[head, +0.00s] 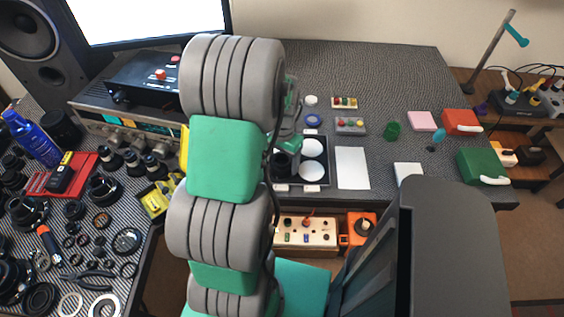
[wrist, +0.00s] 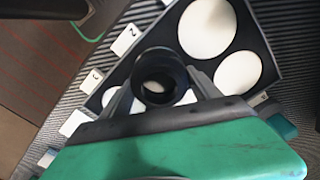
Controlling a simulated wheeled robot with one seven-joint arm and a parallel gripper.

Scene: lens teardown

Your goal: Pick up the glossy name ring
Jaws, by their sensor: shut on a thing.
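A black ring with a shiny rim (wrist: 158,62), which looks like the name ring, is between the fingers of my gripper (wrist: 163,90) in the wrist view. My gripper is shut on it. Through its opening a pale surface shows. In the head view my gripper (head: 290,143) is partly hidden behind my arm, with a dark cylindrical shape (head: 283,163) below it over the left part of a dark tray. The dark tray (wrist: 262,48) has white round spots and small number labels along its edge. The exact gap between ring and tray cannot be told.
A white sheet (head: 352,168) lies right of the tray. Many dark lens parts crowd the left bench. The back right table is mostly clear.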

